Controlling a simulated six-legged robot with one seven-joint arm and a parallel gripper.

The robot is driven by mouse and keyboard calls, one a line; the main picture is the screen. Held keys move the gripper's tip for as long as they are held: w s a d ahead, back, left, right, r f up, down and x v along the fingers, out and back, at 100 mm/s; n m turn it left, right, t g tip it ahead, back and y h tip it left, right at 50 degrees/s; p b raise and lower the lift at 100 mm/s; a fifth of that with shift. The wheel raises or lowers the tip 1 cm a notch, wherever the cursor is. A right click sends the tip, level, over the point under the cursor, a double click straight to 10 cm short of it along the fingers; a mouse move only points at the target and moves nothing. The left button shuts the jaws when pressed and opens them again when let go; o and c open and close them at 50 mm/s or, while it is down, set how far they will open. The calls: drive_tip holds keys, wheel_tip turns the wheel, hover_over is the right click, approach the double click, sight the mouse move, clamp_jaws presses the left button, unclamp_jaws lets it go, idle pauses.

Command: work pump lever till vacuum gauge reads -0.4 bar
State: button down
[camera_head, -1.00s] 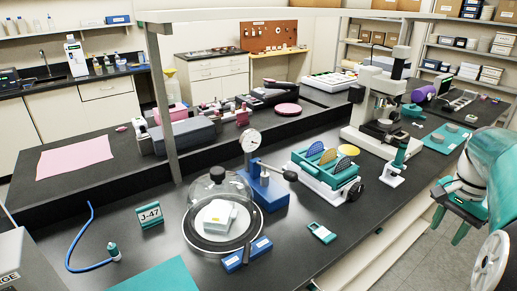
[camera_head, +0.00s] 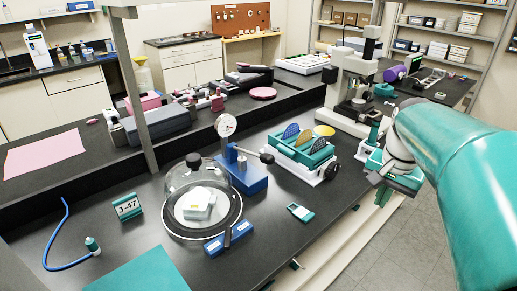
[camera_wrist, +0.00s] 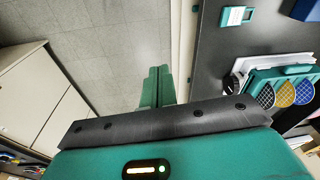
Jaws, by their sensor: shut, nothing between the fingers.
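The blue hand pump (camera_head: 252,180) stands on the black bench beside the bell jar. Its lever (camera_head: 249,153) sticks out to the right and ends in a black knob (camera_head: 267,158). The round white vacuum gauge (camera_head: 225,125) sits at the top of the pump; its reading is too small to tell. The clear bell jar (camera_head: 190,183) covers a white block on a round base. My gripper (camera_head: 382,196) is off the bench's front edge, well right of the lever and apart from it. In the wrist view its fingers (camera_wrist: 158,88) are shut and empty over the floor.
A teal rack (camera_head: 300,152) with coloured wafers stands right of the pump, near my arm. A teal-framed tag (camera_head: 300,212) and a blue block (camera_head: 228,238) lie in front. A microscope (camera_head: 355,85) stands behind. The grey post (camera_head: 137,90) rises left of the jar.

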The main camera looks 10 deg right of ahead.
drive_tip(key=s+a+n+t, duration=0.1)
drive_tip(key=s+a+n, duration=0.1)
drive_tip(key=a, duration=0.5)
drive_tip(key=s+a+f+n+t, duration=0.1)
drive_tip(key=s+a+n+t, duration=0.1)
drive_tip(key=a+n, duration=0.3)
drive_tip(key=s+a+n+t, duration=0.1)
drive_tip(key=s+a+n, duration=0.1)
drive_tip(key=a, duration=0.8)
drive_tip(key=shift+s+f+n+y, duration=0.3)
drive_tip(key=shift+f+n, duration=0.05)
drive_tip(key=shift+n, duration=0.45)
